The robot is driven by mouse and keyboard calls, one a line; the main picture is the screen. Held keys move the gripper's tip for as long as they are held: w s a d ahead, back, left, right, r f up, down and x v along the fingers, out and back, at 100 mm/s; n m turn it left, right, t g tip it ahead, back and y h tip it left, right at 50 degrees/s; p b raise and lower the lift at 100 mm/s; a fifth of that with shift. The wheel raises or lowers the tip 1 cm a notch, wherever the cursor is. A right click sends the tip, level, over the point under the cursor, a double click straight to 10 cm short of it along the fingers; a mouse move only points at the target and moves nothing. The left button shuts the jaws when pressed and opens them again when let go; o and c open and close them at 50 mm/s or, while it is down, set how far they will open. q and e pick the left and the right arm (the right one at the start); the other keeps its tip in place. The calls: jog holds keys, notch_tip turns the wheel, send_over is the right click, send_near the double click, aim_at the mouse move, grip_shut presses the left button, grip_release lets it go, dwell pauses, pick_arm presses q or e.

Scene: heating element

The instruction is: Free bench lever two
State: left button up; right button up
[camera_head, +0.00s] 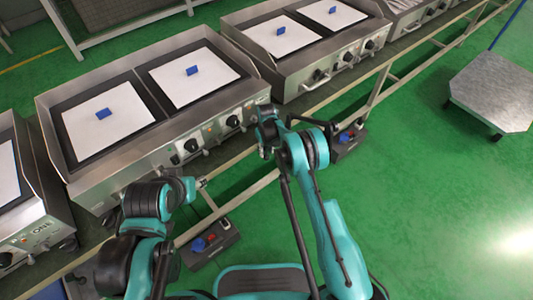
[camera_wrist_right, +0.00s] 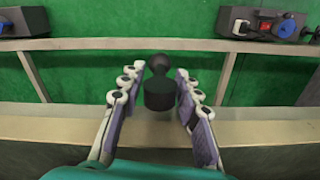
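In the right wrist view, a black lever or knob (camera_wrist_right: 160,88) with a rounded top and a wider cylindrical part stands between the fingers of my right gripper (camera_wrist_right: 158,108). The fingers are spread, with a visible gap on both sides of it. In the head view my right gripper (camera_head: 267,122) is at the front right corner of the middle griddle bench (camera_head: 150,130), and the arm hides the lever there. My left gripper (camera_head: 192,187) is in front of the same bench, small and partly hidden by its arm; its fingers cannot be made out.
The bench front carries black knobs (camera_head: 190,146). Another griddle bench (camera_head: 300,50) stands to the right. A metal rail (camera_head: 375,85) runs along the front. Control boxes (camera_head: 212,243) lie near the rail.

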jog(key=shift+f, duration=0.4)
grip_shut()
jog(key=t+h, duration=0.1)
jog(key=h, duration=0.1)
jog(key=shift+w+d+t+h, duration=0.1)
jog(key=shift+t+h, duration=0.2)
jog(key=shift+t, duration=0.1)
jog(key=shift+w+d+r+t+h, duration=0.1)
jog(key=shift+w+d+t+h, duration=0.05)
jog(key=shift+t+h, duration=0.3)
jog(key=shift+w+d+r+t+h, duration=0.15)
jog(key=shift+t+h, duration=0.2)
jog(key=shift+h, duration=0.2)
